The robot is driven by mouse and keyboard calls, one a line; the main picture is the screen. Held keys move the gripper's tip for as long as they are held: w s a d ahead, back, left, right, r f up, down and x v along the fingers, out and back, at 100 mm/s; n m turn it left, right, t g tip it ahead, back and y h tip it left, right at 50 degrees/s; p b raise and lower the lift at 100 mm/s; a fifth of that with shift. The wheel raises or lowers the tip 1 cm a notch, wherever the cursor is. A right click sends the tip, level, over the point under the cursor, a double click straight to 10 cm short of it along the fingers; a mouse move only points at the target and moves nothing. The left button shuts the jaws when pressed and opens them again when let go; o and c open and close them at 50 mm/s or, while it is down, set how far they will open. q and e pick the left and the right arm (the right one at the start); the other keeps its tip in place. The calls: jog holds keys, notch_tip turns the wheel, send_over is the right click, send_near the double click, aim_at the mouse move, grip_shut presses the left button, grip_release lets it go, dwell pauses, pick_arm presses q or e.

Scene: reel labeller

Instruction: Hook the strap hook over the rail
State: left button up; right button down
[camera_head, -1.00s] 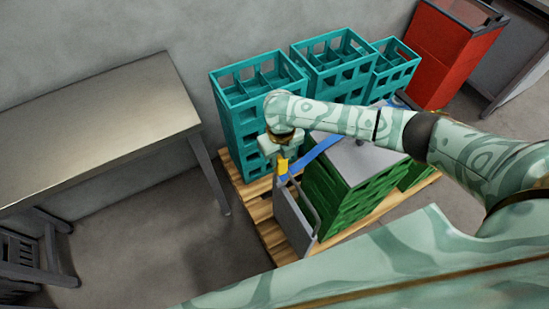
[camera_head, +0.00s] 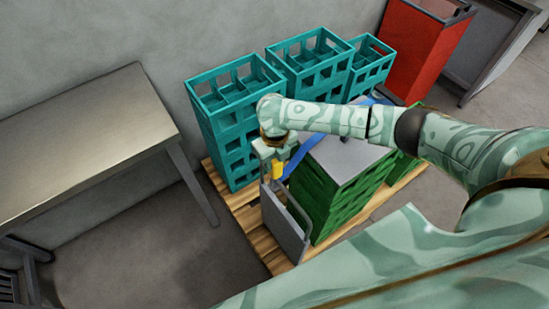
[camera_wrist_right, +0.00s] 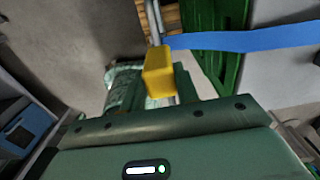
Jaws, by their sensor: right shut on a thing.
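The strap hook (camera_head: 278,171) is a small yellow block at the end of a blue strap (camera_head: 312,150). My right gripper (camera_head: 276,158) is shut on it, just above the grey panel with the rail (camera_head: 297,207), a bent metal tube. In the right wrist view the yellow hook (camera_wrist_right: 158,74) sits at the jaws, and the blue strap (camera_wrist_right: 245,41) runs off to the right. The grey rail (camera_wrist_right: 153,18) passes close behind the hook there; I cannot tell whether they touch. The hook's opening is hidden. My left gripper is not in view.
Green crates (camera_head: 330,190) with a grey top (camera_head: 350,158) stand on a wooden pallet (camera_head: 258,232). Tall teal crates (camera_head: 225,125) stand behind. A metal table (camera_head: 85,140) is at left, a red bin (camera_head: 420,50) at back right. Floor between table and pallet is clear.

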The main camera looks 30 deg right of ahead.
jog(key=c, duration=1)
grip_release()
jog(key=shift+o, duration=0.2)
notch_tip(320, 180, up, 16)
jog(key=p, duration=0.6)
jog(key=shift+r, duration=0.15)
